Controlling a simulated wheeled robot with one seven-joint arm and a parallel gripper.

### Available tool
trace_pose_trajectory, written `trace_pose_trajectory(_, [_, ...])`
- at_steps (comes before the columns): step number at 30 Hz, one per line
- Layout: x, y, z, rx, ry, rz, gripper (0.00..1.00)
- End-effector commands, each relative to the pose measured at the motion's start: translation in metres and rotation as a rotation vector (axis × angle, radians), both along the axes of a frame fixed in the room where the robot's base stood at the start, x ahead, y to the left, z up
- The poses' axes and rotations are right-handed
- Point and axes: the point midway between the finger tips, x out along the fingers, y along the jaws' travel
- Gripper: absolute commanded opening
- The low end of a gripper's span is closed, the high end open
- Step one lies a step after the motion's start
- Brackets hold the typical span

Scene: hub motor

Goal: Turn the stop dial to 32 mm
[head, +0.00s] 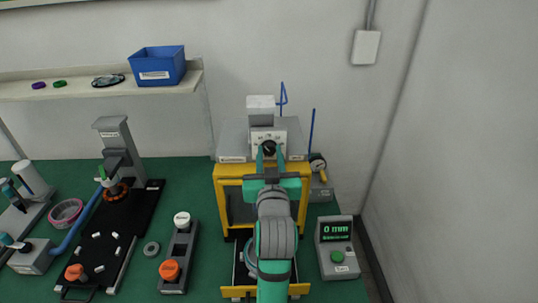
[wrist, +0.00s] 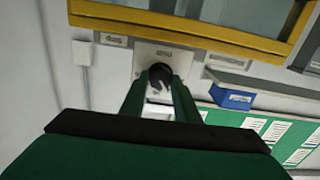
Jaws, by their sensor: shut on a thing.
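The stop dial (head: 269,148) is a black knob on a white plate, on the upper front of a yellow-framed press (head: 228,174). In the wrist view the dial (wrist: 160,76) sits between the two fingertips of my gripper (wrist: 160,82). My gripper also shows in the head view (head: 268,166), right in front of the plate. It is shut on the dial. A display box (head: 337,246) at the right reads 0 mm in green. The dial's scale marks are too small to read.
A grey stand with white and orange knobs (head: 178,257) is left of the press. A black fixture board (head: 110,240) lies further left. A blue bin (head: 157,66) stands on the wall shelf (head: 60,92). A gauge (head: 317,162) is close by on the press's right.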

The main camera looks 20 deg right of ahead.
Motion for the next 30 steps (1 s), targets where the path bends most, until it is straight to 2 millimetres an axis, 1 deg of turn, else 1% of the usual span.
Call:
trace_pose_trajectory(8, [-0.0011, 0.0006, 0.0004, 0.184, -0.054, 0.002, 0.06])
trace_pose_trajectory(30, [-0.0010, -0.0002, 0.0000, 0.857, -0.251, 0.003, 0.06])
